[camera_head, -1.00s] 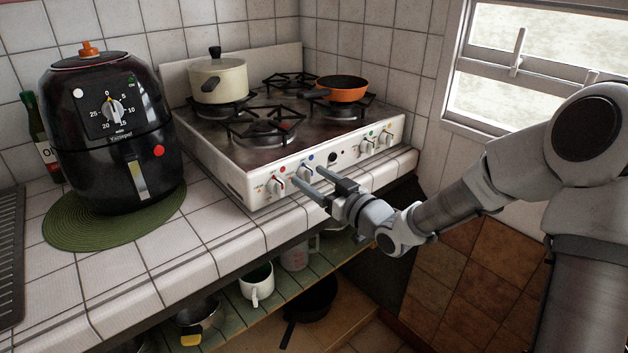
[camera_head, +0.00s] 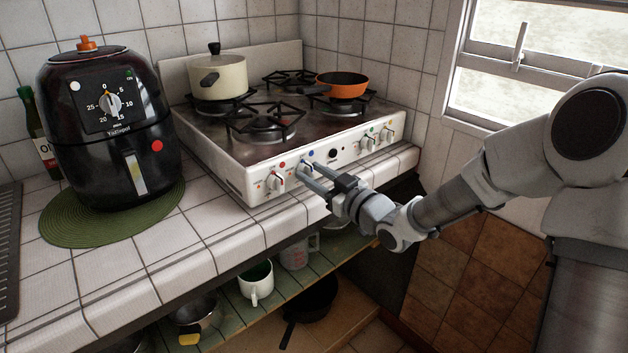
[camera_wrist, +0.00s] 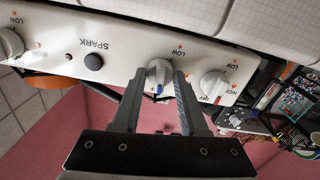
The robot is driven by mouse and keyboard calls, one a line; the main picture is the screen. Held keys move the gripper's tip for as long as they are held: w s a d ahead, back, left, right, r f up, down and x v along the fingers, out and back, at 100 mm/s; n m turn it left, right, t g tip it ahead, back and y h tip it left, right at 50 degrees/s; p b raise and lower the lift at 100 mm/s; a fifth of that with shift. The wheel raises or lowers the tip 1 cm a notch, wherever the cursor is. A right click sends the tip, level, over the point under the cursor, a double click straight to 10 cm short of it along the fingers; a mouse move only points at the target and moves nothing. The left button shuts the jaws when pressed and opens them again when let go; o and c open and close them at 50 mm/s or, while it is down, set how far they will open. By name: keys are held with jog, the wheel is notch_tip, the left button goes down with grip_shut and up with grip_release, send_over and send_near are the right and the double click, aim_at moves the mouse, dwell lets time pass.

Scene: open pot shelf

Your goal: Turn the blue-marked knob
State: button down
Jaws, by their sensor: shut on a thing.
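The blue-marked knob (camera_wrist: 158,72) is a white knob on the stove's front panel with a blue mark, between my fingertips in the wrist view. My gripper (camera_wrist: 159,82) is shut on it, one finger on each side. In the head view, my gripper (camera_head: 304,168) reaches the panel from the lower right, just below a blue dot (camera_head: 309,153). The fingers mostly hide the knob there. The white stove (camera_head: 240,178) stands on the tiled counter.
A red-dotted knob (camera_head: 276,181) sits just left of my gripper; other knobs (camera_head: 386,136) are farther right. A cream pot (camera_head: 218,78) and an orange pan (camera_head: 343,88) stand on the burners. A black air fryer (camera_head: 108,130) is at left.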

jog(key=shift+f+n+b, duration=0.2)
jog(key=shift+n+b, duration=0.5)
jog(key=shift+n, duration=0.1)
jog(key=shift+r+n, duration=0.15)
jog(key=shift+n, duration=0.15)
jog(key=shift+c, duration=2.2)
grip_release()
jog(key=p+v, duration=0.3)
jog(key=v, duration=1.4)
jog(key=shift+s, duration=0.2)
jog(key=shift+d+r, duration=0.15)
grip_shut()
